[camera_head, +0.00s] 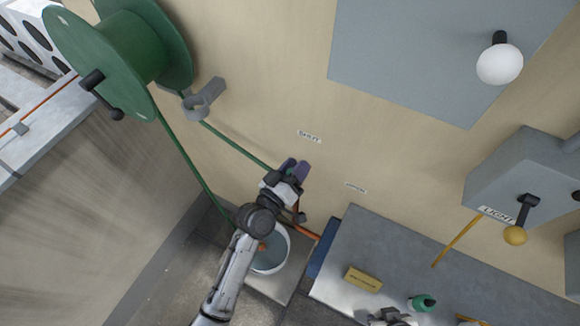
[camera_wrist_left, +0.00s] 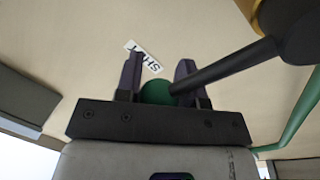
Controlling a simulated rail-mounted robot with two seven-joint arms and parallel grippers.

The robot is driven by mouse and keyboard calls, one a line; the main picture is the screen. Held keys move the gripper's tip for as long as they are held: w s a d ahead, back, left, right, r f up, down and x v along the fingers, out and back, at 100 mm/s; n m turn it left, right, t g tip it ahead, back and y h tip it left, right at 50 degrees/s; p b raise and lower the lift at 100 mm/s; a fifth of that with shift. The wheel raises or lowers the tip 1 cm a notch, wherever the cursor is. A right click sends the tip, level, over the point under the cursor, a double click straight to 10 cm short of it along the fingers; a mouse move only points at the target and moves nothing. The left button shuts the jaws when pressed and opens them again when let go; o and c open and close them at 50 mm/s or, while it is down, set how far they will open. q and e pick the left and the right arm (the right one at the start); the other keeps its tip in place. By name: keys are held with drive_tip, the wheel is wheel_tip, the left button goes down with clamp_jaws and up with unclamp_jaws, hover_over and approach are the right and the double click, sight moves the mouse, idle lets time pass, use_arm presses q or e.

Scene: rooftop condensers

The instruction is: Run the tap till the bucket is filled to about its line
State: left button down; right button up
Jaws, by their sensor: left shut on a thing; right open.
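My left gripper (camera_head: 291,170) is at the wall, shut on the green knob (camera_wrist_left: 158,92) of the tap's black lever (camera_wrist_left: 228,66). The lever runs up right to a dark hub in the left wrist view. A label reading SHUT (camera_wrist_left: 143,56) is on the wall close to the knob; it also shows in the head view (camera_head: 309,137). The bucket (camera_head: 287,257) stands on the floor below, partly hidden by my left arm. Its inside looks grey-blue; I cannot make out the line or the level. My right gripper (camera_head: 390,317) is open at the bottom edge, partly cut off.
A green hose reel (camera_head: 135,50) is at the upper left. A second small label (camera_head: 355,187) is on the wall. The grey bench (camera_head: 400,245) right of the bucket bears a yellow box (camera_head: 363,279) and a green bottle (camera_head: 422,302). A grey box (camera_head: 520,185) juts from the wall.

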use_arm(q)
drive_tip(key=shift+f, duration=0.3)
drive_tip(key=c, duration=1.2)
unclamp_jaws()
drive_tip(key=o, duration=0.4)
drive_tip(key=shift+d+r, duration=0.1)
use_arm(e)
drive_tip(key=shift+d, duration=0.25)
use_arm(q)
drive_tip(key=shift+o, duration=0.2)
drive_tip(key=shift+r, duration=0.1)
drive_tip(key=shift+s+a, duration=0.25)
use_arm(e)
drive_tip(key=shift+a+f+b, duration=0.15)
drive_tip(key=shift+f+b, duration=0.15)
drive_tip(key=shift+f, duration=0.05)
use_arm(q)
drive_tip(key=v, duration=1.3)
drive_tip(key=shift+a, duration=0.1)
